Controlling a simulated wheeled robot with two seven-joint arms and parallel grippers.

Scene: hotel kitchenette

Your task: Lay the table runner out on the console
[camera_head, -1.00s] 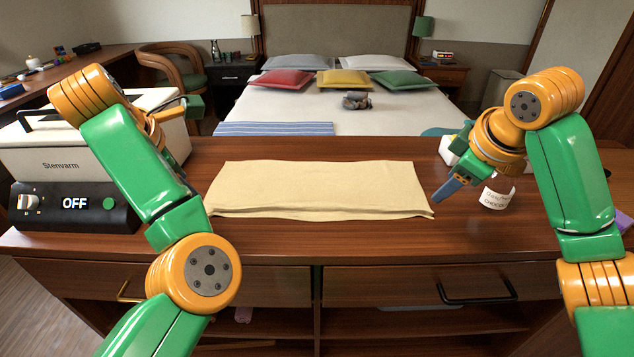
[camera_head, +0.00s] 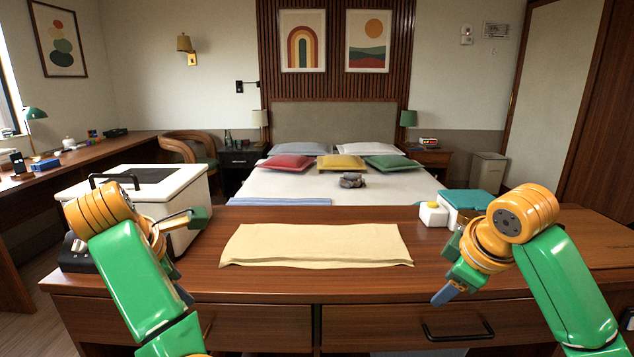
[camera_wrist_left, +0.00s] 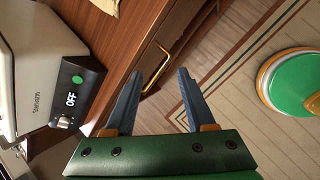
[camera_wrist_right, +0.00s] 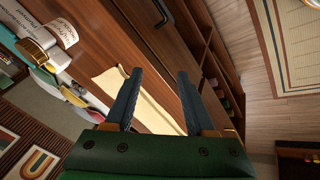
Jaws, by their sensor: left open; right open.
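The table runner (camera_head: 315,244), a cream cloth, lies on the console (camera_head: 215,284). It looks flat on top, with layered edges along its front. Its edge also shows in the left wrist view (camera_wrist_left: 107,5) and part of it in the right wrist view (camera_wrist_right: 158,116). My left gripper (camera_wrist_left: 160,75) is open and empty, left of the runner and over the console's front side; its own arm partly hides it in the head view. My right gripper (camera_head: 447,290) is open and empty, apart from the runner, in front of the console to the right.
A white appliance (camera_head: 185,190) stands at the console's left end. A white box (camera_head: 433,214) and a teal item (camera_head: 467,199) stand at the right. Drawer handles (camera_head: 460,335) stick out in front. The bed (camera_head: 310,186) is behind.

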